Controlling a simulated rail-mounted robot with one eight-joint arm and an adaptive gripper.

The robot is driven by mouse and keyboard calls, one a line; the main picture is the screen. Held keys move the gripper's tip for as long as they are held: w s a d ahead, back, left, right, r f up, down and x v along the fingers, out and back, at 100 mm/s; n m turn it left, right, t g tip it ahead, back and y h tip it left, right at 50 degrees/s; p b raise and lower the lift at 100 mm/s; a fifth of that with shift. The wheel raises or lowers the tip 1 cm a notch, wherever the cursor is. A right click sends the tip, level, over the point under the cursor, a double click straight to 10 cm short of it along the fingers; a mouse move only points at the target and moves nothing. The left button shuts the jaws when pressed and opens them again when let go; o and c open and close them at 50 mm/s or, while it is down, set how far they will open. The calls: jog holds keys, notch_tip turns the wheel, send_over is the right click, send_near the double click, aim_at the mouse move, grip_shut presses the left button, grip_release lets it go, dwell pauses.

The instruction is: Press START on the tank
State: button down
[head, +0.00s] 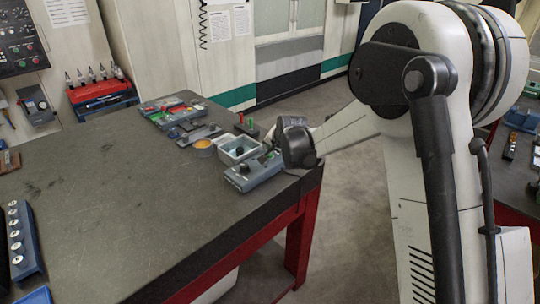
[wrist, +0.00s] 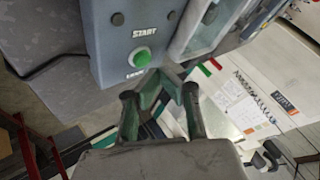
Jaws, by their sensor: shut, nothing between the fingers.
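The tank is a grey-blue unit with a control panel (head: 255,175) near the right edge of the workbench. In the wrist view its panel (wrist: 110,50) shows a START label above a round green button (wrist: 142,58). My gripper (wrist: 165,80) is shut and empty, with dark and green fingers. Its tips lie just below and to the right of the green button in the picture. I cannot tell whether they touch the panel. In the head view my wrist stands over the right end of the tank and mostly hides the fingers.
The dark workbench (head: 120,200) has a wide clear area at left and front. A pale basin (head: 238,150) and an orange-topped round tin (head: 203,147) stand beside the panel. Coloured trays (head: 172,110) lie at the back. A blue rack (head: 22,240) is at far left.

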aim_at(271, 155)
jog(key=shift+f, duration=0.15)
jog(key=shift+f+b, duration=0.35)
jog(key=shift+b, duration=0.25)
jog(key=shift+f+b, duration=0.3)
jog(key=shift+b, duration=0.05)
dwell(0.7)
dwell(0.4)
jog(key=shift+r, duration=0.75)
jog(key=shift+r+p, duration=0.15)
jog(key=shift+p, duration=0.15)
jog(key=shift+r+p, duration=0.9)
jog(key=shift+r, duration=1.5)
